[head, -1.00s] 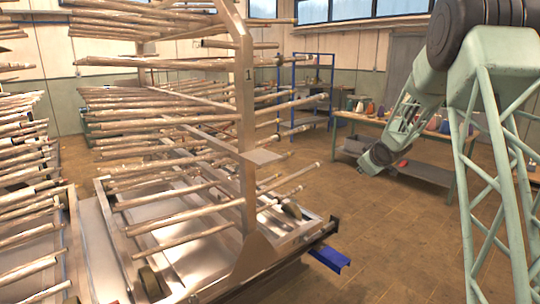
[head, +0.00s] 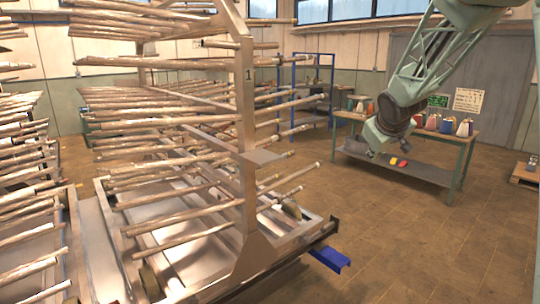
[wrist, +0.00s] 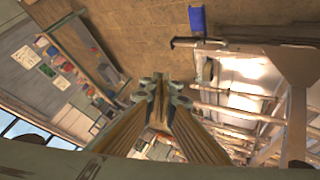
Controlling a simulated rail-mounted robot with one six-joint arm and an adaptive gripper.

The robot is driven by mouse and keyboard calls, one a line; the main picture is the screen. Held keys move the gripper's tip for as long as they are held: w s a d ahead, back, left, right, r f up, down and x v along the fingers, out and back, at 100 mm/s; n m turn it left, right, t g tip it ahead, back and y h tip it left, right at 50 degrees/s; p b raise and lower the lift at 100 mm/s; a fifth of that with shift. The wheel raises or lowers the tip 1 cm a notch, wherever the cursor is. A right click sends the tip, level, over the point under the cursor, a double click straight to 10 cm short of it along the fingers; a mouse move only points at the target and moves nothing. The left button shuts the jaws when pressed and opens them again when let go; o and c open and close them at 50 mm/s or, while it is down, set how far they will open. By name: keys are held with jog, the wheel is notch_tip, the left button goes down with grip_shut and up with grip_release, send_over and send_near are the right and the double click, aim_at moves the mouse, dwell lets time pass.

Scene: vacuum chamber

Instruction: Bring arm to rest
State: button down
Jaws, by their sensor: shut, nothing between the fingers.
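My arm comes in from the top right of the head view and slopes down to the left. Its wrist end hangs in the air in front of the workbench (head: 447,131), above the floor. My gripper shows in the wrist view (wrist: 160,85) with its fingers together and nothing between them. In the head view the fingers are too small and dark to make out clearly.
A large rack (head: 245,130) with many wrapped rods fills the left half of the head view. A blue block (head: 329,259) juts from its base. Blue shelving (head: 333,98) stands at the back.

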jog(key=s+a+r+m+g, duration=0.1)
jog(key=s+a+r, duration=0.1)
jog(key=s, duration=0.8)
jog(key=s+a+r+m+g, duration=0.1)
jog(key=s+a+r, duration=0.1)
jog(key=s, duration=0.7)
jog(key=s+a+r+m, duration=0.1)
jog(key=s+a+r, duration=0.2)
jog(key=s, duration=0.7)
jog(key=s+a+f+g, duration=0.1)
jog(key=s+a+f, duration=0.1)
jog(key=s, duration=0.9)
jog(key=s+a+f+m+g+y, duration=0.1)
jog(key=s+a, duration=0.3)
jog(key=s, duration=0.8)
jog(key=s+a+f+g+y, duration=0.1)
jog(key=s+a+f, duration=0.1)
jog(key=s, duration=0.9)
jog(key=shift+s+a+f, duration=0.2)
jog(key=shift+a+f, duration=0.2)
jog(key=shift+f, duration=0.05)
jog(key=c, duration=3.4)
grip_release()
jog(key=shift+c, duration=0.2)
